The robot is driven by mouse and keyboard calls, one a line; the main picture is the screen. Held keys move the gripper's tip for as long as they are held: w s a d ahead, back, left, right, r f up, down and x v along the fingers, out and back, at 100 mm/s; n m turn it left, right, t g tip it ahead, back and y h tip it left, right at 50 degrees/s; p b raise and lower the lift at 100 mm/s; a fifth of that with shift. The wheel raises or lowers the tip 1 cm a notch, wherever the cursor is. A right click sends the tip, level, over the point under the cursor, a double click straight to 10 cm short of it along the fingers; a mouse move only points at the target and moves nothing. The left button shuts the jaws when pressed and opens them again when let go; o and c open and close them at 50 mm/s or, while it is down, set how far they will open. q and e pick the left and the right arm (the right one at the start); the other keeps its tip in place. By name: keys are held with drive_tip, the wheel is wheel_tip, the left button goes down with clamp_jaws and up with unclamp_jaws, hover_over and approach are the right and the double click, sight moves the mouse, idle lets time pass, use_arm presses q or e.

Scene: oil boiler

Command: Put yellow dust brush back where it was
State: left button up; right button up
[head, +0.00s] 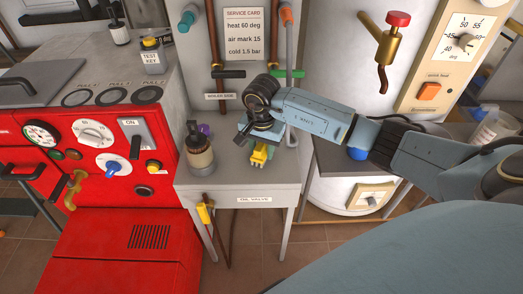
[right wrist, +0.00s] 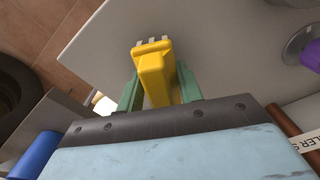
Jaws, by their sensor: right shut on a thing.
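The yellow dust brush (head: 259,157) is in my right gripper (head: 262,148), over the small pale table (head: 235,186). In the right wrist view the brush (right wrist: 153,75) stands between the two green fingers of the gripper (right wrist: 159,88), which are shut on it. Its wide end with pale bristle tufts points away from the wrist, over the table top (right wrist: 225,40). I cannot tell whether the brush touches the table. My left gripper is not in view.
A dark-topped bottle (head: 200,152) stands on the table left of the brush, with a purple thing (head: 206,130) behind it. Pipes (head: 214,40) rise at the back. The red boiler (head: 95,160) flanks the table's left. The table's front right is clear.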

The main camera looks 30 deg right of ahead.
sight(261, 144)
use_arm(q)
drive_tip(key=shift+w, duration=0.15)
use_arm(e)
drive_tip(key=shift+f, duration=0.2)
drive_tip(key=shift+w+f, duration=0.1)
drive_tip(key=shift+f, duration=0.05)
drive_tip(key=o, duration=0.9)
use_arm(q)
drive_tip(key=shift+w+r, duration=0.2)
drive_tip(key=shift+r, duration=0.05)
use_arm(e)
drive_tip(key=shift+r, duration=0.35)
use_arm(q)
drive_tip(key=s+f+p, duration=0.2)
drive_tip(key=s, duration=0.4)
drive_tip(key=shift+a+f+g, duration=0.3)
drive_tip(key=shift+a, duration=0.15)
use_arm(e)
drive_tip(key=r, duration=1.1)
drive_tip(key=shift+s+a+r, duration=0.2)
drive_tip(key=shift+s+r, duration=0.1)
drive_tip(key=shift+r, duration=0.05)
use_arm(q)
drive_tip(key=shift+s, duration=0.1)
